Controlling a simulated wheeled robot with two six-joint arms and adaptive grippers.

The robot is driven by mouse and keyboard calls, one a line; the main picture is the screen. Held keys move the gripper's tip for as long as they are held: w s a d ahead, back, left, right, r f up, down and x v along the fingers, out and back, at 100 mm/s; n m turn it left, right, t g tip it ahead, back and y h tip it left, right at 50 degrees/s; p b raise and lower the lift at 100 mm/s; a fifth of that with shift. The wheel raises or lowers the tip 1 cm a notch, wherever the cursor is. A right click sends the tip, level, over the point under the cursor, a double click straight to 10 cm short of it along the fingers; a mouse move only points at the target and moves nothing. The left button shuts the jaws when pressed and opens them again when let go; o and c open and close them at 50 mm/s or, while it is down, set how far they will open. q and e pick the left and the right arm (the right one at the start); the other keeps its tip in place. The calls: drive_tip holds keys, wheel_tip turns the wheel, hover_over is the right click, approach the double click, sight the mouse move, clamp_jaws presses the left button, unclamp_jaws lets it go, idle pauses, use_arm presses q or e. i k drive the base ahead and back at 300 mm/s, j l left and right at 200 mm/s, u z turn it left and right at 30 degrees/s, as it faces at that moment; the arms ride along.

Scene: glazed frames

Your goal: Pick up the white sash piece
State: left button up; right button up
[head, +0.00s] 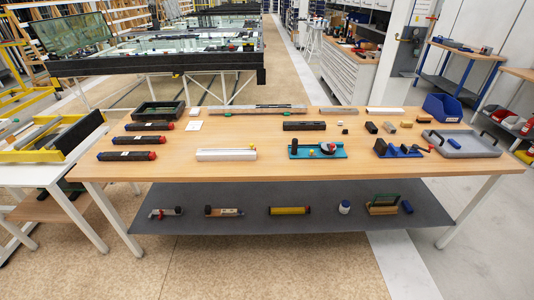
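A white bar-shaped piece (226,155), which looks like the white sash piece, lies flat near the front edge of the wooden table (270,172), left of the middle. A small yellow thing sits close to its right end. Neither of my grippers is in view.
Several dark bars with red ends lie at the left, including one at the front (127,156). A teal fixture (317,151), a blue tool holder (396,150) and a grey tray (460,144) stand right. A dark lower shelf (255,222) holds tools.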

sight(220, 155)
drive_tip(key=i+j+z, duration=0.2)
drive_tip(key=j+z, duration=0.25)
drive_tip(key=i+j+z, duration=0.1)
drive_tip(key=j+z, duration=0.8)
drive_tip(key=j, duration=0.1)
